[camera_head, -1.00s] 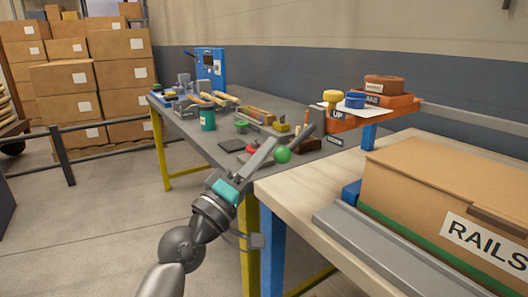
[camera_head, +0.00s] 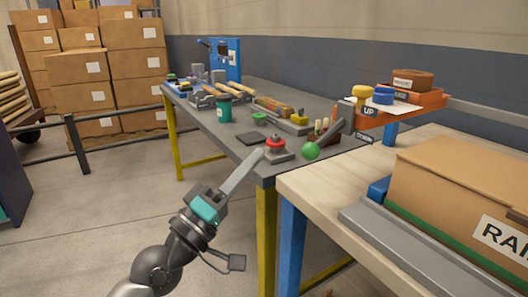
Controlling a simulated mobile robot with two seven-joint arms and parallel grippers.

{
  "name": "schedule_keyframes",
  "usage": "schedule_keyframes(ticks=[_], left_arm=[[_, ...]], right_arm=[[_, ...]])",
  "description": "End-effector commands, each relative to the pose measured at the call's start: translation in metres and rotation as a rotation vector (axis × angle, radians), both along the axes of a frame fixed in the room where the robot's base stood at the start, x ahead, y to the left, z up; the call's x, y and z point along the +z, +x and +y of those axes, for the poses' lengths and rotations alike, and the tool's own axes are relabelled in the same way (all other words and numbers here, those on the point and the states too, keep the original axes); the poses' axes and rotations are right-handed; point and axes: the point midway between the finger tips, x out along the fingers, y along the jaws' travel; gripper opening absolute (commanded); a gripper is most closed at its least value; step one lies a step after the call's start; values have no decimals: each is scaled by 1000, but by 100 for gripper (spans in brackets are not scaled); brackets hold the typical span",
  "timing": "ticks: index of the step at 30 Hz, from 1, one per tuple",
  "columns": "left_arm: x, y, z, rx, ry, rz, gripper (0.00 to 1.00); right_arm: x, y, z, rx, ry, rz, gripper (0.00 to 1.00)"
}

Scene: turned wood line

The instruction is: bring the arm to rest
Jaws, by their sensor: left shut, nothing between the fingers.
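My left arm comes in from the bottom of the head view. Its gripper (camera_head: 243,172) is shut and empty, a long grey finger pair pointing up and to the right from a teal-banded wrist. The fingertips show in front of the near end of the grey workbench (camera_head: 225,139), close in the picture to a red button on a grey base (camera_head: 276,146). I cannot tell the exact gap between them. My right gripper is not in view.
A lever with a green knob (camera_head: 311,151) stands at the bench's near corner. A dark green cup (camera_head: 224,109) and tools stand farther back. At right, a pale wooden table (camera_head: 315,186) carries a RAILS carton (camera_head: 460,190). Open floor (camera_head: 90,235) lies left.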

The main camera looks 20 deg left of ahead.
Motion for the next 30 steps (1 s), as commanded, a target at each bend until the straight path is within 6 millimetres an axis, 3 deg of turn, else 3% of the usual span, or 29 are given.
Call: schedule_keyframes(ticks=[12,16,20,23,27,30], left_arm=[[-8,-13,4,-2,5,5,0],[-33,-12,-8,2,94,60,0],[-98,-14,-31,0,317,201,0],[-162,-24,-47,-14,535,346,0],[-250,-53,-57,-58,831,559,0],[-303,-83,-56,-106,1019,709,0]], right_arm=[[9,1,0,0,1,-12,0],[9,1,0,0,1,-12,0],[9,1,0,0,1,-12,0],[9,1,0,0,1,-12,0],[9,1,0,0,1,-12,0],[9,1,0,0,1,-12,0]])
